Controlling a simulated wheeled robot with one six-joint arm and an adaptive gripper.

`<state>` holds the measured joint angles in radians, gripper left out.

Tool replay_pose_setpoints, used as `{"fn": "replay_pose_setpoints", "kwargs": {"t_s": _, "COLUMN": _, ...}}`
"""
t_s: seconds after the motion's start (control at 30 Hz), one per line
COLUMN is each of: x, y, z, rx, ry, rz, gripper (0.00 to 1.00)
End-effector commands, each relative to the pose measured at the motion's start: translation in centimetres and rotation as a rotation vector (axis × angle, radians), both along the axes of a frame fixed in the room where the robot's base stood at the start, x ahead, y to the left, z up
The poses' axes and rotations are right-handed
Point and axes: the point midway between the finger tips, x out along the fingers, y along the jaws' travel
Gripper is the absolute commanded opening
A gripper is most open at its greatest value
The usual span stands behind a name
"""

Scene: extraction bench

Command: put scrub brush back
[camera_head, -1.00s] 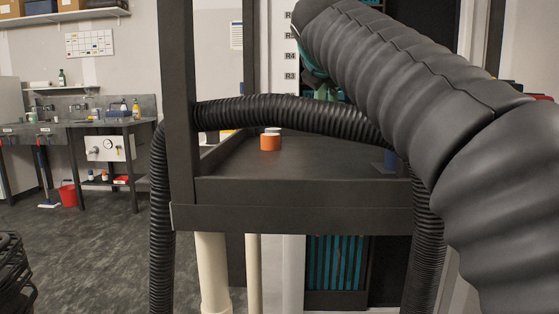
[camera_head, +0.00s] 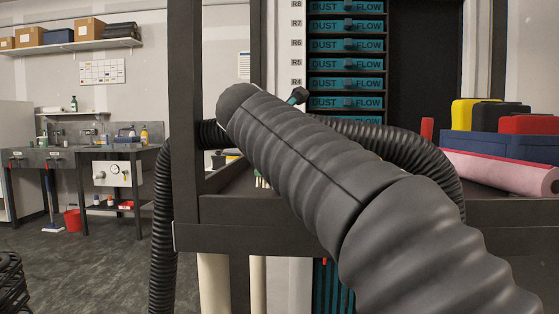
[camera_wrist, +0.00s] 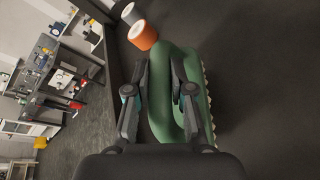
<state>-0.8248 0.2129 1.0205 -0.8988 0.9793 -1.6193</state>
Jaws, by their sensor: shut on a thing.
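The scrub brush (camera_wrist: 190,130) is green with pale bristles along its right side in the wrist view. My gripper (camera_wrist: 163,68) is shut on its handle, one finger on each side. The brush is over the dark bench top (camera_wrist: 260,60); the wrist view does not clearly show whether it touches it. In the head view my arm hides the gripper and most of the brush. Pale bristle tips (camera_head: 261,181) show left of my arm there.
An orange roll (camera_wrist: 142,35) and a grey one (camera_wrist: 131,13) stand by the brush's far end. A black hose (camera_head: 405,152) loops behind my arm. Dark posts (camera_head: 184,120) frame the bench. A pink roll (camera_head: 500,172) and a blue bin (camera_head: 485,147) are at right.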

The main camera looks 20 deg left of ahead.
Motion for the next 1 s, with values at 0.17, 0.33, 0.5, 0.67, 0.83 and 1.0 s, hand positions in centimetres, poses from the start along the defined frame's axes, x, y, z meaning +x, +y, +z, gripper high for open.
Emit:
{"fn": "replay_pose_setpoints", "kwargs": {"t_s": 0.17, "x": 0.0, "y": -0.1, "z": -1.7, "rx": 0.0, "ry": -0.002, "rz": 0.0, "gripper": 0.0}}
{"fn": "replay_pose_setpoints", "kwargs": {"t_s": 0.33, "x": 0.0, "y": -0.1, "z": -1.7, "rx": 0.0, "ry": -0.002, "rz": 0.0, "gripper": 0.0}}
{"fn": "replay_pose_setpoints", "kwargs": {"t_s": 0.5, "x": 0.0, "y": -0.1, "z": -1.9, "rx": 0.0, "ry": -0.001, "rz": 0.0, "gripper": 0.0}}
{"fn": "replay_pose_setpoints", "kwargs": {"t_s": 0.67, "x": 0.0, "y": -0.1, "z": -1.9, "rx": 0.0, "ry": -0.001, "rz": 0.0, "gripper": 0.47}}
{"fn": "replay_pose_setpoints", "kwargs": {"t_s": 0.83, "x": 0.0, "y": -0.1, "z": -1.9, "rx": 0.0, "ry": -0.001, "rz": 0.0, "gripper": 0.47}}
{"fn": "replay_pose_setpoints", "kwargs": {"t_s": 1.0, "x": 0.0, "y": -0.1, "z": -1.6, "rx": 0.0, "ry": -0.001, "rz": 0.0, "gripper": 0.47}}
